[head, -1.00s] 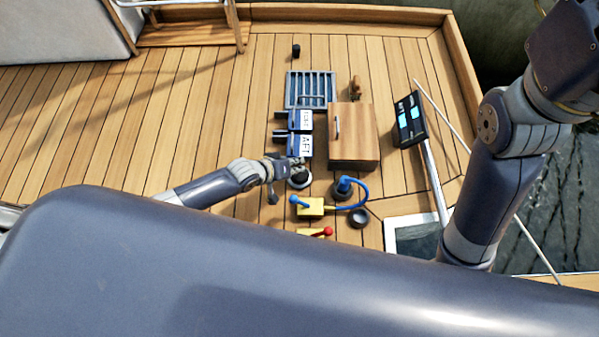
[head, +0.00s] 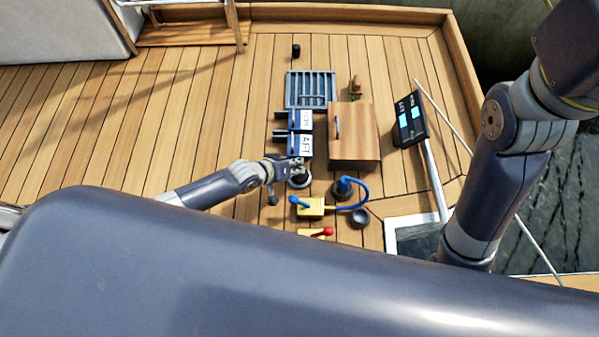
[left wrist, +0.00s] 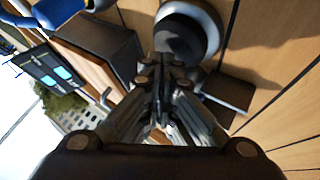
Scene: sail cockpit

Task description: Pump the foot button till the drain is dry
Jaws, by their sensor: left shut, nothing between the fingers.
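The foot button is likely the round dark pad in a pale ring (head: 299,182) on the deck, below the blue AFT box (head: 299,145). It shows large in the left wrist view (left wrist: 184,36), just beyond my fingertips. My left gripper (head: 296,165) is shut and empty, over or close to the pad's upper edge; I cannot tell whether it touches. Its closed fingers also show in the left wrist view (left wrist: 160,64). The drain is likely the barred grate (head: 310,89) farther up the deck; its wetness is unclear. My right gripper is out of the picture.
A wooden box (head: 352,133) stands right of the AFT box. A display panel (head: 408,119) on a post has two lit cyan fields. The left deck is clear.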

